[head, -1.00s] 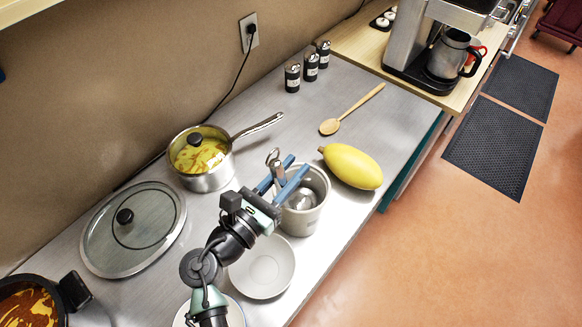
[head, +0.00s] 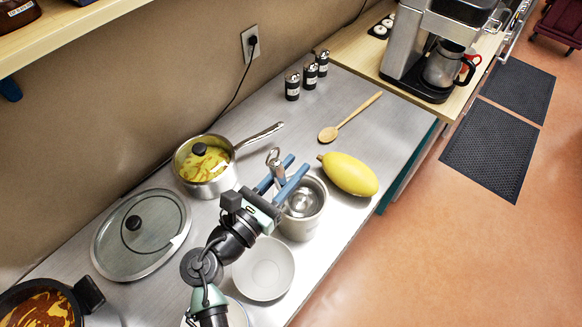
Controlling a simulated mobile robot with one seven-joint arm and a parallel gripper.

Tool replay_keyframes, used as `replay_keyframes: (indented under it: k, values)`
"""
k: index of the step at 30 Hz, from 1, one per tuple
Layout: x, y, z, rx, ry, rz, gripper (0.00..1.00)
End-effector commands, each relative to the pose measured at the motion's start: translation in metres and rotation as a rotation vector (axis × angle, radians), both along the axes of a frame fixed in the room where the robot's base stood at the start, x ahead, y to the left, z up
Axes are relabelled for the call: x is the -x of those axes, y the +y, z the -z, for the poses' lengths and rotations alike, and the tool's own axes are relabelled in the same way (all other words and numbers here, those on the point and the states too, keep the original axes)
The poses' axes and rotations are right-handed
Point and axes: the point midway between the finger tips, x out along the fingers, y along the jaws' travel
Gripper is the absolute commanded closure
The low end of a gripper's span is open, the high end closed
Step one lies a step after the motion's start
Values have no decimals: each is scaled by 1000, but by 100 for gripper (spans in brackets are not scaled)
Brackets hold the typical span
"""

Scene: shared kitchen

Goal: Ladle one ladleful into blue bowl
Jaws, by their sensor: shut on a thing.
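My gripper (head: 281,180) has its two blue fingers shut on the handle of a metal ladle (head: 274,159). The hooked handle end sticks up by the fingers. The grey metal pot (head: 319,213) stands directly below, partly covered by my fingers. A round metal shape shows inside it, and I cannot tell whether it is the ladle's cup or the pot's contents. A pale grey-white bowl or dish (head: 263,268) sits in front of the pot, and another pale dish (head: 237,315) is partly hidden by my arm. I see no clearly blue bowl.
A lidded saucepan (head: 206,185) with yellow food stands behind left. A glass lid (head: 141,235) and a dark pan (head: 38,308) lie left. A yellow squash (head: 350,174) is close right of the pot, with a wooden spoon (head: 349,118) beyond. The counter's front edge is near.

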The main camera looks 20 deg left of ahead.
Motion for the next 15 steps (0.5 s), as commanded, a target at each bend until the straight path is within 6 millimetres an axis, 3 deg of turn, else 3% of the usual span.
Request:
replay_keyframes:
  k: [1,15]
  values:
    - [0,0,-14,0,-1,0,100]
    - [0,0,-69,0,-1,0,100]
